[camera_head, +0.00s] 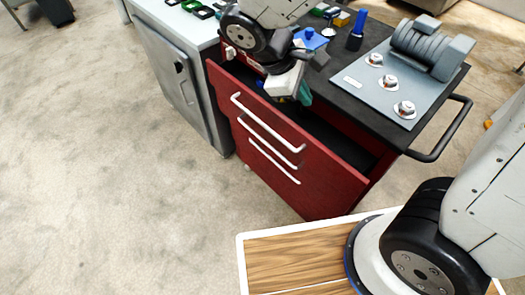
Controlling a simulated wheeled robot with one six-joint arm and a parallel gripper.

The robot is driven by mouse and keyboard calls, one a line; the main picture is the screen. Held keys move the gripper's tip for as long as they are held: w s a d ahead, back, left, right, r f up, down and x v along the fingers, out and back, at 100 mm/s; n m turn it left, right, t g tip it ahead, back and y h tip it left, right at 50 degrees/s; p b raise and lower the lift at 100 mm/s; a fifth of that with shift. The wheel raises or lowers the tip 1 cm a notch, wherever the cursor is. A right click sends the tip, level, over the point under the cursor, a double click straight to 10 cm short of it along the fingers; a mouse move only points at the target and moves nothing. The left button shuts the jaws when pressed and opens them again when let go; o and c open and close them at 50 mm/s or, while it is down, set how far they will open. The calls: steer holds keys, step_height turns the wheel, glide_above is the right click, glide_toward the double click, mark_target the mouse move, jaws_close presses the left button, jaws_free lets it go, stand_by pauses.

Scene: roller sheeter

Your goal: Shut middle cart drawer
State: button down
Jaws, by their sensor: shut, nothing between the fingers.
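The red cart (308,196) stands in the middle of the view, its front facing the lower left. Several drawer fronts with white bar handles show on it. The uppermost of the three clear handles (268,122) is on a drawer front that stands out from the cart, with a dark gap (335,142) behind its top edge. Another handle (269,142) and a lower one (275,162) sit below it. I cannot tell for sure which drawer is the middle one. My gripper (300,93) is shut and empty, above the opening behind the pulled-out front; its tips are partly hidden.
A blue bottle (358,28) stands behind. A black push handle (447,135) juts out right. A grey cabinet (178,78) adjoins left. Floor (120,200) in front is clear.

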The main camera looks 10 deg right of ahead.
steer(key=s+a+f+n+t+h, duration=0.1)
steer(key=a+f+n+t, duration=0.2)
steer(key=a+f+n, duration=0.55)
steer(key=a+f+n+t+h, duration=0.1)
steer(key=a+f+n+t, duration=0.3)
steer(key=a+f, duration=0.75)
steer(key=w+d+f, duration=0.3)
steer(key=d+f, duration=0.1)
steer(key=d, duration=0.2)
steer(key=w+d+f+g, duration=0.1)
steer(key=w+d+f, duration=0.2)
steer(key=d, duration=0.3)
steer(key=shift+f, duration=0.35)
steer(key=shift+n, duration=0.25)
